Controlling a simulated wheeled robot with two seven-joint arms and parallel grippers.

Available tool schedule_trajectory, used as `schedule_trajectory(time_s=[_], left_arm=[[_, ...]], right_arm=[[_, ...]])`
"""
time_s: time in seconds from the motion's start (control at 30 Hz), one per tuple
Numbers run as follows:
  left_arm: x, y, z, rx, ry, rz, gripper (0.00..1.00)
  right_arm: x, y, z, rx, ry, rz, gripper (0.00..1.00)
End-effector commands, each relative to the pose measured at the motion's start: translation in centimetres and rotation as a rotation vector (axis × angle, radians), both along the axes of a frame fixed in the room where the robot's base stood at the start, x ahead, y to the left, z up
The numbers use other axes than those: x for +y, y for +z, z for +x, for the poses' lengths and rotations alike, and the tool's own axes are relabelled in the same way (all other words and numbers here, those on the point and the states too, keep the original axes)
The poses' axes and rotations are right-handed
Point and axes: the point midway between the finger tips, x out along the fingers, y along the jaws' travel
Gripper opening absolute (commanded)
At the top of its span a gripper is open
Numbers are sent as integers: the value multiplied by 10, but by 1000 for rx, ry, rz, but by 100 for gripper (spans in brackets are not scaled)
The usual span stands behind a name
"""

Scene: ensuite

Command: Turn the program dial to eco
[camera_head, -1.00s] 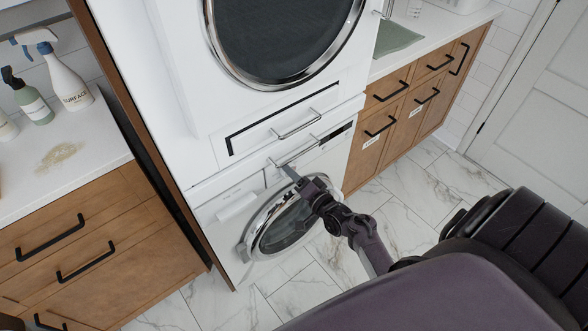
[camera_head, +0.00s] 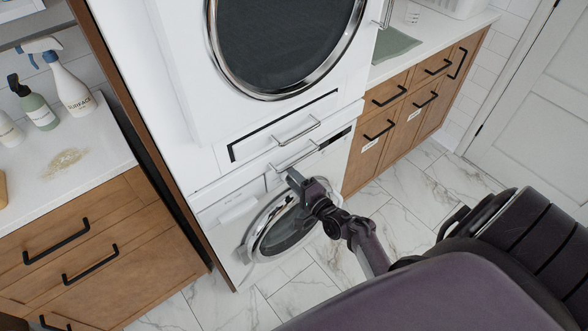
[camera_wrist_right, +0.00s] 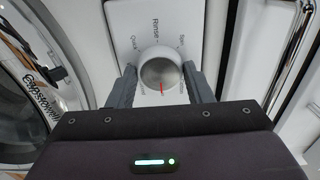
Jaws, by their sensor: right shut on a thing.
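The program dial (camera_wrist_right: 159,68) is a round silver knob on a white panel (camera_wrist_right: 146,17) in the right wrist view. Its red mark points toward the bottom of the picture. "Rinse" is printed above it; other labels around it are small or partly hidden, and I cannot read "eco". My right gripper (camera_head: 292,177) is shut on the dial, with one dark finger on each side of it. In the head view the gripper is at the front of the lower washing machine (camera_head: 215,217) and hides the dial. My left gripper is not in view.
A bar handle (camera_head: 295,157) sits just above my right gripper. The round chrome-rimmed door (camera_head: 256,236) is below it. A dryer (camera_head: 180,95) stands above. Wooden cabinets (camera_head: 385,135) flank the machines, and marble floor (camera_head: 455,180) is clear to the right.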

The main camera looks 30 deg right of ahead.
Motion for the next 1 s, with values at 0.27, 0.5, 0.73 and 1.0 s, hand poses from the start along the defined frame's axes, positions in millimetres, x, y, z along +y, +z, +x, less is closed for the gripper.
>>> schedule_trajectory(time_s=[0.27, 0.5, 0.73, 1.0], left_arm=[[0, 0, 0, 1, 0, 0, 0], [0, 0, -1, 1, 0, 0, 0], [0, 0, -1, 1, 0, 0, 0], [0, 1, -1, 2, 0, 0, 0]], right_arm=[[0, 0, 0, 0, 0, 0, 23], [0, 0, 0, 0, 0, -1, 68], [0, 0, -1, 0, 0, -1, 68], [-3, -2, -37, 4, -1, -1, 68]])
